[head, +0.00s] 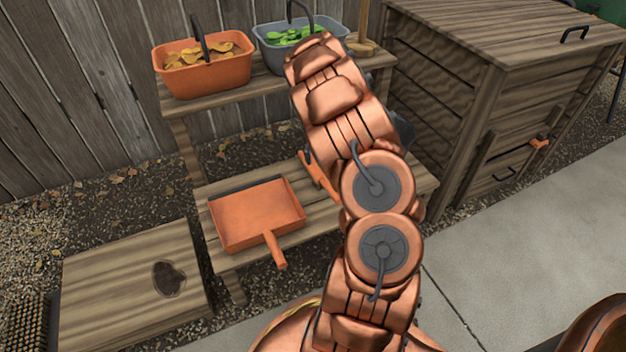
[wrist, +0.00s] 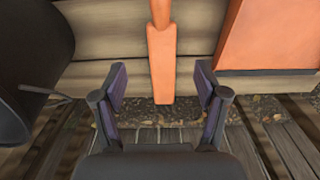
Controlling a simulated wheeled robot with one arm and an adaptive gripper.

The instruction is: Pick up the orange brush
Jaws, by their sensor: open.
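The orange brush (head: 322,178) lies on the lower shelf in the head view, mostly hidden behind my arm. In the wrist view an orange handle, part of the brush (wrist: 161,62), runs from the top edge down to between my fingers. My gripper (wrist: 160,75) is open and empty, one finger on each side of the handle's line. Neither finger visibly touches it. The brush's bristles cannot be made out. In the head view my gripper is hidden behind the arm.
An orange dustpan (head: 252,212) lies left of the brush; its edge shows in the wrist view (wrist: 265,38). An orange tub (head: 205,75) and a grey tub (head: 268,52) stand on the upper shelf. A dark rounded object (wrist: 30,60) is left of my fingers. A wooden bin (head: 450,110) stands right.

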